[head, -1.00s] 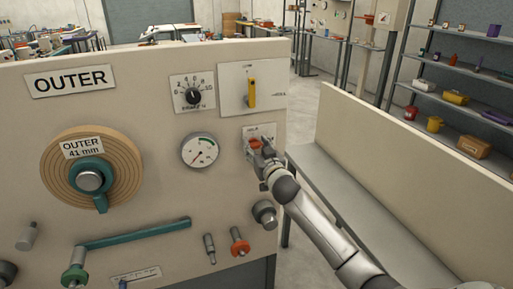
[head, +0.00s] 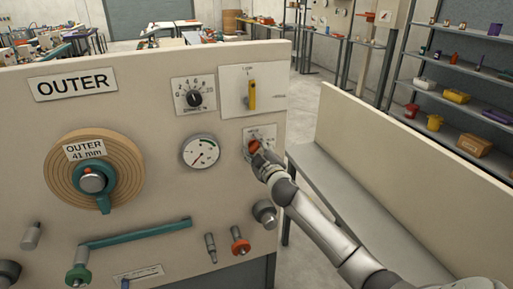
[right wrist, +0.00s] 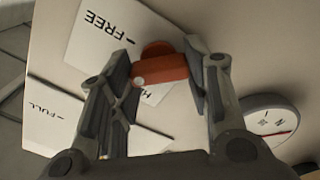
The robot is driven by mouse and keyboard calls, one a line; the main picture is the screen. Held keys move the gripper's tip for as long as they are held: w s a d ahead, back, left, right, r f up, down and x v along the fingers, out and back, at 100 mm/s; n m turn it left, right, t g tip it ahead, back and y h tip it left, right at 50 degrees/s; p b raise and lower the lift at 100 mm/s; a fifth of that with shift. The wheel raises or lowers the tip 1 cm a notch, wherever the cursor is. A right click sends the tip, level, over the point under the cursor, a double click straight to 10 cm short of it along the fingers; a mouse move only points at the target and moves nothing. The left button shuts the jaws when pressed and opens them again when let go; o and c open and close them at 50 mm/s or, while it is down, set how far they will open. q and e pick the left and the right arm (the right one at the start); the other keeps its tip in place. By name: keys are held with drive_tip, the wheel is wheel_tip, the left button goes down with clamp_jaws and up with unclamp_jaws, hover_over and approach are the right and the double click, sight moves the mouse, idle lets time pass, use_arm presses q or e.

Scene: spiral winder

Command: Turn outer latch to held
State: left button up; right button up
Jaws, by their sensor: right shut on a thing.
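The outer latch is a small orange-red knob (head: 254,147) on a white plate at the right side of the OUTER panel (head: 135,85). My right gripper (head: 257,156) is at this knob, with its arm coming from the lower right. The white plate there (right wrist: 100,38) reads FREE, and a second label beside the knob is mostly covered. My left gripper is not in view.
A yellow lever (head: 252,95) on its own plate is just above the latch, and a round gauge (head: 201,151) is to its left. A grey round knob (head: 265,213) is below. A beige barrier (head: 400,150) stands to the right of the arm.

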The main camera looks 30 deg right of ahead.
drive_tip(key=n, duration=0.4)
drive_tip(key=shift+n+p, duration=0.3)
drive_tip(key=shift+p, duration=0.05)
drive_tip(key=shift+a+f+n+p, duration=0.1)
drive_tip(key=shift+n+p, duration=0.25)
drive_tip(key=shift+n, duration=1.65)
drive_tip(key=o, duration=1)
drive_tip(key=v, duration=1.2)
